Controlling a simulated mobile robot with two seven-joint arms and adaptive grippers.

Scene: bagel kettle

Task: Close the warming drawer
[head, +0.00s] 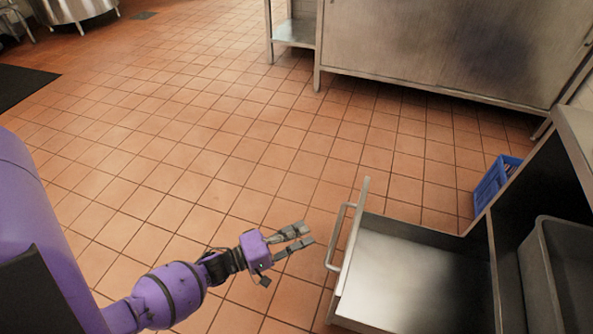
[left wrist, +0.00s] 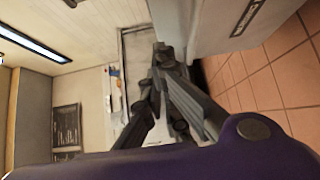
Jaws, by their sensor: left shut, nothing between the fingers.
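The warming drawer (head: 412,268) is a stainless steel drawer that stands pulled open at the lower right of the head view. Its inside looks empty, and its front panel (head: 352,245) carries a bar handle (head: 340,240) facing left. My left gripper (head: 311,235) is shut and empty, just left of the handle in the picture and apart from it. In the left wrist view its dark fingers (left wrist: 163,62) show beside a grey panel (left wrist: 205,22); I cannot tell whether this is the drawer. My right gripper is not in view.
A steel counter (head: 570,150) and a grey bin (head: 555,270) stand at the right. A blue crate (head: 492,186) sits on the floor behind the drawer. A steel cabinet (head: 440,45) stands at the back. The tiled floor (head: 215,150) left of the drawer is clear.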

